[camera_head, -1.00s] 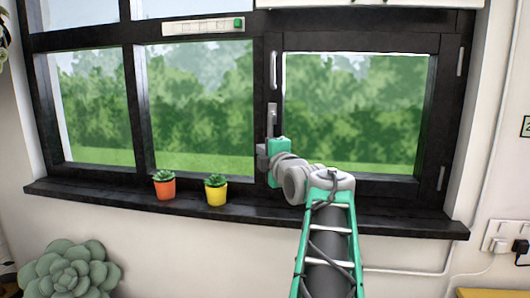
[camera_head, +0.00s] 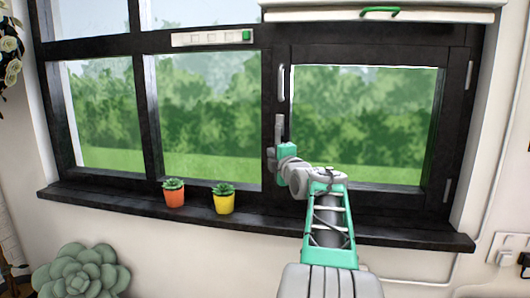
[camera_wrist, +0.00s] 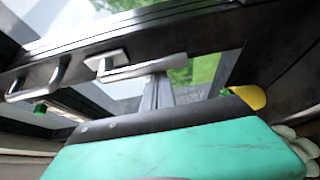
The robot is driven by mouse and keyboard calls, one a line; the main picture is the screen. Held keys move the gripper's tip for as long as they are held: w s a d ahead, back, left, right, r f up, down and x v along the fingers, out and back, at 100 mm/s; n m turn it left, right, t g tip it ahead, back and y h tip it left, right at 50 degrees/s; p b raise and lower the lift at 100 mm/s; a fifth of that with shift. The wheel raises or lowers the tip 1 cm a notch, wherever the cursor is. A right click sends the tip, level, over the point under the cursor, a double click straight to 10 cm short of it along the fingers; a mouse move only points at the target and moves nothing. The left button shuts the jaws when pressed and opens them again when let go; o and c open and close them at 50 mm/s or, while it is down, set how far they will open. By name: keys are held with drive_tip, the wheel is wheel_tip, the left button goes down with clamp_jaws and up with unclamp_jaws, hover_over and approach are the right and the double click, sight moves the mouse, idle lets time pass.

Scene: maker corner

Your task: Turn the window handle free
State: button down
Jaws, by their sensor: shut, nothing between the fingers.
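The window handle (camera_head: 279,127) is a grey metal lever on the dark frame left of the right-hand pane. It hangs upright, along the frame. In the wrist view the handle (camera_wrist: 148,67) runs from its square base to a free end near the fingers. My gripper (camera_head: 272,158) is at the handle's lower end, partly hidden by my wrist. In the wrist view my gripper (camera_wrist: 158,92) is shut and empty, its fingertips close beside the lever; whether they touch it I cannot tell. The right-hand window sash (camera_head: 437,130) looks closed.
A fixed pull bar (camera_head: 281,82) is above the handle. An orange pot (camera_head: 174,198) and a yellow pot (camera_head: 224,204) stand on the dark sill (camera_head: 120,208), left of my arm. A panel with a green end (camera_head: 213,37) is on the upper frame.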

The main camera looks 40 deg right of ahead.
drive_tip(key=shift+s+d+f+b, duration=0.1)
drive_tip(key=shift+s+d+b, duration=0.1)
drive_tip(key=shift+b, duration=0.15)
idle(0.4)
